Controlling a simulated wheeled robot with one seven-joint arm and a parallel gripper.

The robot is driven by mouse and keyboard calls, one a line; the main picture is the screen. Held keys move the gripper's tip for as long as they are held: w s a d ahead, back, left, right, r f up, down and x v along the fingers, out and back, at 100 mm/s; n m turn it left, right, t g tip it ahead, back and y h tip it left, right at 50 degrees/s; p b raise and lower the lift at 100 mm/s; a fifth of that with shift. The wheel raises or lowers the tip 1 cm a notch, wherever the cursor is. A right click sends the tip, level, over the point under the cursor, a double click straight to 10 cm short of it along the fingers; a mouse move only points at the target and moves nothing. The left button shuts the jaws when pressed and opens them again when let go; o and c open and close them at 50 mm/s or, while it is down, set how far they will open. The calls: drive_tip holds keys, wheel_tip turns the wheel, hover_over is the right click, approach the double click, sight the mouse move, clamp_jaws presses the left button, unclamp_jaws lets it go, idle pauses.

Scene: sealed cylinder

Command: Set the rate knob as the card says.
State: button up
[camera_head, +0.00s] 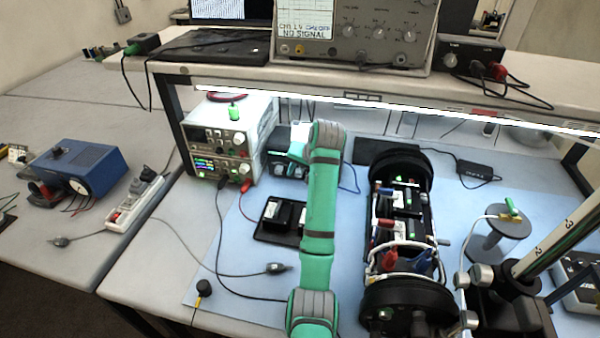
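I cannot make out a label naming the rate knob, nor a readable card. Knobs that show are on the oscilloscope (362,50) on the shelf, the black box (470,52) to its right, and the stacked bench supplies (222,145) under the shelf. The oscilloscope screen reads "NO SIGNAL". An open black cylinder frame (405,295) with boards and wires inside lies on the blue mat (345,175), right of my green arm. My arm reaches up the middle and bends left near a dark box (287,165). My gripper's fingers are not clearly visible behind it.
The shelf edge (375,92) overhangs the back of the mat. A black tray (278,220) lies left of my arm. Cables cross the left mat. A blue box (85,165) sits on the left table.

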clamp_jaws()
drive_tip(key=shift+a+r+h, duration=0.1)
drive_tip(key=shift+r+h, duration=0.05)
drive_tip(key=shift+h, duration=0.15)
drive_tip(key=h, duration=0.2)
drive_tip(key=a+n+g+h, duration=0.1)
drive_tip(key=h, duration=0.1)
drive_tip(key=shift+w, duration=0.15)
drive_tip(key=shift+a+n+g+h, duration=0.2)
drive_tip(key=shift+a+n+h, duration=0.05)
drive_tip(key=shift+h, duration=0.7)
drive_tip(key=shift+a+n+g+h, duration=0.2)
drive_tip(key=shift+n+h, duration=0.05)
drive_tip(key=shift+h, duration=0.7)
